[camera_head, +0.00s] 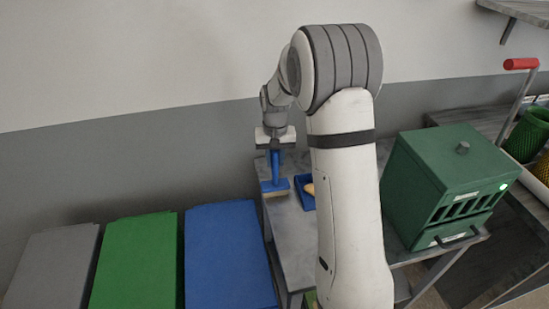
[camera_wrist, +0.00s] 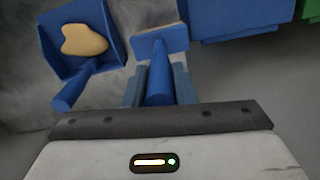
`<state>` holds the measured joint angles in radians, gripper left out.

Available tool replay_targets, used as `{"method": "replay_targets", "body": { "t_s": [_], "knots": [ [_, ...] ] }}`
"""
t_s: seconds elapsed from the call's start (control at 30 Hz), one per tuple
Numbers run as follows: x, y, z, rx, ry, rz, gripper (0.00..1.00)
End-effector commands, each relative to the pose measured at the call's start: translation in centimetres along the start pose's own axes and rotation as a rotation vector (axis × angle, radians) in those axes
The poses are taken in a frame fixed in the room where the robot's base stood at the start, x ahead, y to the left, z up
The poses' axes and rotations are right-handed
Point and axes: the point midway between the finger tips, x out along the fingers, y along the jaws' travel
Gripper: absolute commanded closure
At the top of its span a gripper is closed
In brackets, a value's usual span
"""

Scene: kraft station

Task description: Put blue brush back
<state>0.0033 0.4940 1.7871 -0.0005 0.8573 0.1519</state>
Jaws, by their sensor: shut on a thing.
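The blue brush (camera_head: 275,174) hangs upright below my gripper (camera_head: 274,149) in the head view, handle up and head down. In the wrist view the brush (camera_wrist: 160,78) points away from my gripper (camera_wrist: 159,88), with its handle between the two blue fingers. My gripper is shut on the handle. The brush head with its pale bristles is near the left end of the grey table (camera_head: 293,238); I cannot tell whether it touches the table.
A blue dustpan (camera_wrist: 112,42) holding a yellowish blob (camera_wrist: 84,40) lies beside the brush; it also shows in the head view (camera_head: 307,201). A green box (camera_head: 440,165) stands on the right. Blue (camera_head: 228,255), green (camera_head: 137,262) and grey (camera_head: 52,265) bins stand at left.

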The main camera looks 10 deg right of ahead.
Motion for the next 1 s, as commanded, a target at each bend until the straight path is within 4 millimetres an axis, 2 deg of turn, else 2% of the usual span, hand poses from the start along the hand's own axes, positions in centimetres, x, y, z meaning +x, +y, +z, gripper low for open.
{"method": "replay_targets", "body": {
  "t_s": [0.03, 0.3, 0.5, 0.63, 0.77, 1.0],
  "knots": [
    [0.2, 0.0, 0.0, 0.000, 0.000, 0.000, 0.74],
    [0.1, 0.1, 0.0, 0.001, 0.000, 0.000, 0.54],
    [0.0, 0.1, 0.0, 0.001, 0.000, 0.000, 0.54],
    [-0.7, 0.1, -0.1, 0.002, 0.002, 0.000, 0.54],
    [-2.8, 0.1, -0.1, 0.002, 0.006, -0.001, 0.54],
    [-8.1, 0.1, -0.1, 0.002, 0.005, -0.001, 0.54]
  ]
}}
